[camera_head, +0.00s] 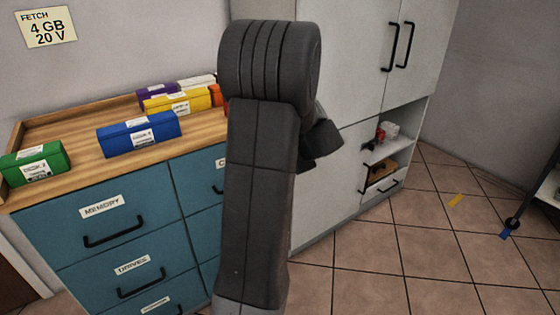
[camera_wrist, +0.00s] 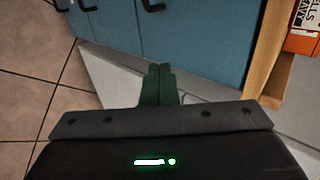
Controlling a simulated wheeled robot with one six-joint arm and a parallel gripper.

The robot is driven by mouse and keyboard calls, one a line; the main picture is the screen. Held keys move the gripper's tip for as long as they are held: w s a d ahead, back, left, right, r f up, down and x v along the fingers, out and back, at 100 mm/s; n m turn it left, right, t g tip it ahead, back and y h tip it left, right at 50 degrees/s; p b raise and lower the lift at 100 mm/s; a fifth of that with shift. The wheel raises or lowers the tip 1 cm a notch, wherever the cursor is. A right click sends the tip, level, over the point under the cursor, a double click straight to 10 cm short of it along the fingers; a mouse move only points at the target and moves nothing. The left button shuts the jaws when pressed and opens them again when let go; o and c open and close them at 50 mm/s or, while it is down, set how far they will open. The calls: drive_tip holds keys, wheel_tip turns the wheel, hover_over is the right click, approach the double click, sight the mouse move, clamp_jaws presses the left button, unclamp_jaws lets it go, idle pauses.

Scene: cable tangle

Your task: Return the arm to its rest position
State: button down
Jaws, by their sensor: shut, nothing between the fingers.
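My gripper (camera_wrist: 159,72) shows in the wrist view with its two dark green fingers pressed together and nothing between them. It points down past the front of the blue drawer cabinet (camera_wrist: 200,35), above the tiled floor (camera_wrist: 25,95). In the head view my raised grey arm stands in the middle of the picture and covers part of the cabinet. My fingers cannot be made out in the head view.
A wooden-topped blue cabinet (camera_head: 130,260) stands at left with a green box (camera_head: 33,165), a blue box (camera_head: 138,134) and a yellow box (camera_head: 178,102) on top. A tall grey cupboard (camera_head: 345,75) stands behind my arm. The tiled floor at right (camera_head: 440,250) is mostly clear.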

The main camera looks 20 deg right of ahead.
drive_tip(key=shift+v, duration=0.85)
drive_tip(key=shift+f, duration=0.1)
